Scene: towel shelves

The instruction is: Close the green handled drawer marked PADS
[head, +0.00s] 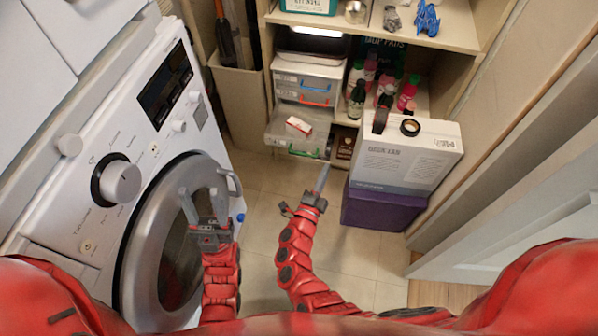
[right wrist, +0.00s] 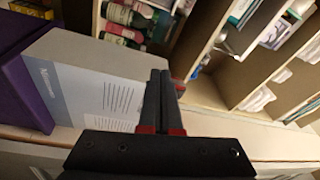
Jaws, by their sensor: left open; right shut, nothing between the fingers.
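The green handled drawer (head: 278,128) is pulled out at the bottom of a small drawer unit (head: 307,68) in the head view. Its green handle (head: 303,153) is at the front, and a red and white packet lies inside. The PADS marking cannot be read. My right gripper (head: 321,178) is shut and empty, in front of and below the drawer's right end, apart from it in the picture. Its closed fingers (right wrist: 160,100) also show in the right wrist view. My left gripper (head: 203,200) is open and empty, before the washing machine door.
Drawers with blue and red handles above look shut. A white box (head: 405,155) on a purple box (head: 380,208) stands right of my right gripper. Bottles (head: 357,98) stand on the shelf behind. The washing machine (head: 100,165) fills the left. Floor below the drawer is clear.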

